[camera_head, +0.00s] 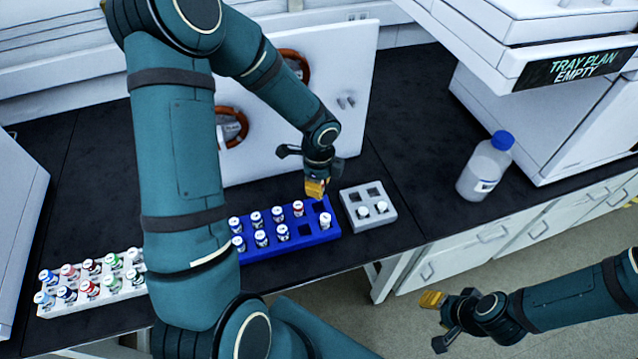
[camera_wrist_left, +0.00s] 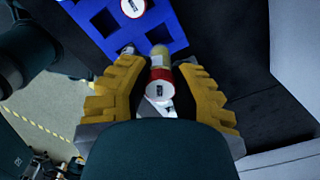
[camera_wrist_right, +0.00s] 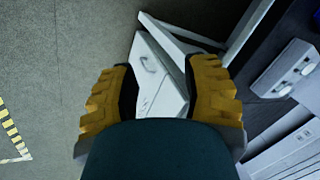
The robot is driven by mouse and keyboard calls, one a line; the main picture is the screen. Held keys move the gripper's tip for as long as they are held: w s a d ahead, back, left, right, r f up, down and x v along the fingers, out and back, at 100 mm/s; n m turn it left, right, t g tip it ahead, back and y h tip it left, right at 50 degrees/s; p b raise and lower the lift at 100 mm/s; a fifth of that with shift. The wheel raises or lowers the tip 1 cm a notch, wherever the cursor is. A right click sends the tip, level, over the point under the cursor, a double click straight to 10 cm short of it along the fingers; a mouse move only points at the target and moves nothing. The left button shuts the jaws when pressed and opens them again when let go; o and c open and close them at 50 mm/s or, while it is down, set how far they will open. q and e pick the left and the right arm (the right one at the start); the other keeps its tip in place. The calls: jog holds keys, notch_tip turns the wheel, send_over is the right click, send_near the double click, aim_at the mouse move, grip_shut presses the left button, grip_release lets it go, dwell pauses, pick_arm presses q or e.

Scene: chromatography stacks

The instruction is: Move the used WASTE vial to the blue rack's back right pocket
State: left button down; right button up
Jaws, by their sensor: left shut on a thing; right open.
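The blue rack (camera_head: 272,250) stands on the dark bench and holds several white-capped vials and one red-ringed vial (camera_head: 297,208). Its back right pocket, under my left gripper, appears empty; another empty pocket shows near its right end. My left gripper (camera_head: 316,188) is just above that end. In the left wrist view, its yellow fingers (camera_wrist_left: 162,95) are shut on a vial with a red-ringed white cap (camera_wrist_left: 160,88); I cannot read its label. The rack (camera_wrist_left: 185,42) lies just beyond it. My right gripper (camera_head: 437,318) is open and empty, off the bench over the floor.
A grey rack (camera_head: 350,209) with two vials stands right of the blue rack. A white rack (camera_head: 110,291) of colour-capped vials is at the left. A blue-capped bottle (camera_head: 485,168) stands at the right. A white panel (camera_head: 345,75) rises behind. Bare bench lies right of the grey rack.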

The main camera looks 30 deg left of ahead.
pick_arm(q)
jog(key=shift+f+b, duration=1.8)
jog(key=shift+f, duration=0.3)
jog(key=shift+f+b, duration=0.85)
jog(key=shift+f, duration=0.3)
jog(key=shift+f, duration=0.2)
jog(key=shift+f+b, duration=0.3)
jog(key=shift+b, duration=0.1)
jog(key=shift+c, duration=1.6)
grip_release()
